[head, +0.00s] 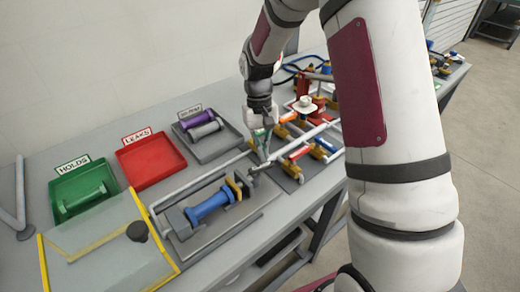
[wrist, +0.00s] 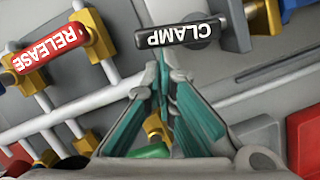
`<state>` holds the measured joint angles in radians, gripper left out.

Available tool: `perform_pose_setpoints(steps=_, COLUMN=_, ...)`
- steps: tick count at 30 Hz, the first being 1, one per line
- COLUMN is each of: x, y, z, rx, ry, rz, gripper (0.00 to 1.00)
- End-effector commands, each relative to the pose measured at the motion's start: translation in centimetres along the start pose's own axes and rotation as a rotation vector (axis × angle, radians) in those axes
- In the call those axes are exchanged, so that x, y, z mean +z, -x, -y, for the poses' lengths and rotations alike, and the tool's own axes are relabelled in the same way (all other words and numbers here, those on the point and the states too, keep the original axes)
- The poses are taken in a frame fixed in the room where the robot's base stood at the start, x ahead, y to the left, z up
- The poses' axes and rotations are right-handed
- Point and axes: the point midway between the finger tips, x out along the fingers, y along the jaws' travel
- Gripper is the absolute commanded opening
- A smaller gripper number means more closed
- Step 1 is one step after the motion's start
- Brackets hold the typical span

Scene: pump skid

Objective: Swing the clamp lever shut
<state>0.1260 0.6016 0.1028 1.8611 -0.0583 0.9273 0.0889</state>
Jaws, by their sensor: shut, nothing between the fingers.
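The clamp lever (wrist: 177,34) is a black bar lettered CLAMP at the top middle of the wrist view. It lies across the picture, close to a brass block at its right. My gripper (wrist: 163,58) has its teal fingers together just below the lever's middle; I cannot tell whether the tips touch it. In the head view my gripper (head: 262,155) points down beside the fixture holding a blue cylinder (head: 210,206). The lever is small and hard to make out there.
A red lever lettered RELEASE (wrist: 43,52) is at the left of the wrist view. Pipes and brass valves (head: 308,150) crowd the right. A green HOLDS tray (head: 62,211), a red LEAKS tray (head: 150,160) and a hinged clear guard (head: 95,250) with yellow edges are left.

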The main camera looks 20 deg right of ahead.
Motion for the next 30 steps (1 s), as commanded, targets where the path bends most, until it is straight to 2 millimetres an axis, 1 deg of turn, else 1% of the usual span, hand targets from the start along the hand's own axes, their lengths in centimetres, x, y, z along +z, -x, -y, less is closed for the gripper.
perform_pose_setpoints(steps=15, x=2.4, y=-0.5, z=-1.6, rx=-0.114, ry=-0.459, rz=0.001, gripper=0.00)
perform_pose_setpoints(steps=30, x=4.9, y=-1.1, z=-1.9, rx=-0.221, ry=-0.886, rz=0.002, gripper=0.00)
